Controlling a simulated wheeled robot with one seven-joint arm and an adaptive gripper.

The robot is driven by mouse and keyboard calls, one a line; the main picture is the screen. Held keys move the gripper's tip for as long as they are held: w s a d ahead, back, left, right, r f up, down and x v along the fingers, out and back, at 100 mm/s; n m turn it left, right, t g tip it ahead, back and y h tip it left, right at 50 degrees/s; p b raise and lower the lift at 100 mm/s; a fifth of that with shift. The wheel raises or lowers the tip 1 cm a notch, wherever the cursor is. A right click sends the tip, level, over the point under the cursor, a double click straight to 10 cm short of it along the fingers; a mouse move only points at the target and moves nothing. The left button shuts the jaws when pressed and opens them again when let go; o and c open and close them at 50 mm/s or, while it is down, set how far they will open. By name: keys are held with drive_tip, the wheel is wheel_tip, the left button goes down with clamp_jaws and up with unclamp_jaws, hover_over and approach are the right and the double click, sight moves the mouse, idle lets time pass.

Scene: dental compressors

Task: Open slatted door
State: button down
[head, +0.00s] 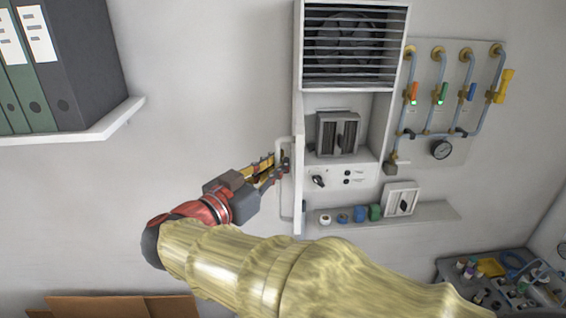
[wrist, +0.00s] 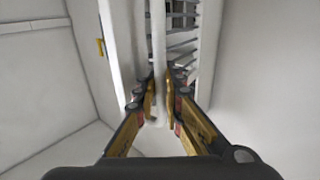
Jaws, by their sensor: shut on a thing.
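A white cabinet on the wall has its door (head: 298,205) standing open at the left side, seen almost edge-on in the head view. A pale vertical bar handle (head: 285,205) runs along the door's left face. My gripper (head: 281,163) reaches it from the left and is shut on the handle. In the wrist view the handle (wrist: 158,35) rises between the fingers of my gripper (wrist: 160,100), with dark slats (wrist: 182,45) behind it. The cabinet's interior shows a grey finned unit (head: 338,133) and a panel with a knob (head: 345,182). The fingers hide part of the handle.
A slatted vent (head: 350,45) sits above the opening. A small shelf (head: 435,212) with several items runs below. A shelf with binders (head: 75,135) is at upper left. The wall left of the door is bare.

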drive_tip(key=shift+f, duration=0.15)
drive_tip(key=c, duration=2.2)
unclamp_jaws()
drive_tip(key=shift+s+a, duration=0.1)
drive_tip(key=shift+c, duration=0.2)
drive_tip(key=v, duration=1.2)
